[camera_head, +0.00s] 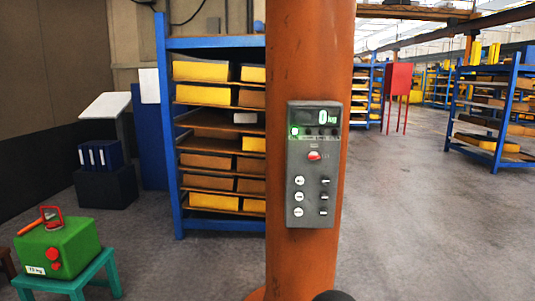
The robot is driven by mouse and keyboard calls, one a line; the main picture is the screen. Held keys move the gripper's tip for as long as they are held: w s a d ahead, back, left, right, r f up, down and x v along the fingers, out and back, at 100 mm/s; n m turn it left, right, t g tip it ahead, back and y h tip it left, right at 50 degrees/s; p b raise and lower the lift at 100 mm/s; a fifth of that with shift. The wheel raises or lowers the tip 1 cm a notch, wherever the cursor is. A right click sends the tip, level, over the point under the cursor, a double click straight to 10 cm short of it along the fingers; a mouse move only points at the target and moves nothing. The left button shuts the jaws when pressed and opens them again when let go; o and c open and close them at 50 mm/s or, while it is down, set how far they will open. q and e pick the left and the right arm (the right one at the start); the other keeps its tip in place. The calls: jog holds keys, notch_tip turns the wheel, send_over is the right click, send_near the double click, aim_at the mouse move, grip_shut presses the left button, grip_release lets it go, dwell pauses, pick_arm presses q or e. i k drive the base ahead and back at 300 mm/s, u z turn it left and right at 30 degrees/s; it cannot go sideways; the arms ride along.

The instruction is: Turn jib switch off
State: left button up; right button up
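A dark grey control box (313,165) is fixed upright to the front of a thick orange column (300,50). Its display (327,117) reads 0 kg in light digits, and a green light (294,131) is lit at the display's lower left. A red-and-white knob (314,155) sits below the display and seems to be the jib switch; its small label is too blurred to read. Several round white buttons and small dark switches are lower on the box. Neither gripper can be made out. A dark rounded part at the bottom edge is too cut off to identify.
A green 15 kg weight (62,248) with a red handle stands on a teal stool (108,268) at lower left. A red stand (399,80) is further back.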

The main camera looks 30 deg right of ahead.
aim_at(313, 155)
jog(key=z, duration=0.15)
jog(key=i, duration=1.1)
jog(key=z, duration=0.55)
